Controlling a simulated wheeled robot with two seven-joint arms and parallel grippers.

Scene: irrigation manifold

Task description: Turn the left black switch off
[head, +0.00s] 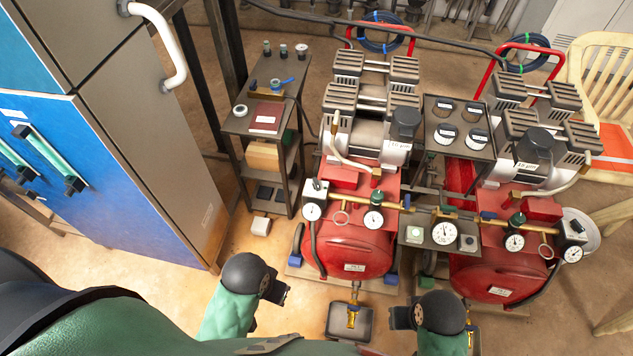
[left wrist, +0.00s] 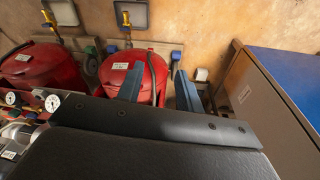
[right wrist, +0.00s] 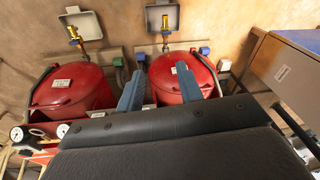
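Two red compressors stand ahead in the head view, the left one (head: 348,245) and the right one (head: 490,272). The left compressor's pale switch box (head: 315,192) sits above its left gauge, with a small black part on it. The switch positions are too small to tell. My left gripper (head: 278,292) is low, in front of and left of the left compressor. Its fingers are apart and empty in the left wrist view (left wrist: 158,88). My right gripper (head: 398,318) is low between the compressors, also open and empty (right wrist: 159,88).
A blue and grey cabinet (head: 150,130) stands at the left. A dark shelf cart (head: 240,125) with small items is behind it. Drain trays (head: 340,325) lie on the floor. A plastic chair (head: 600,75) is at right.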

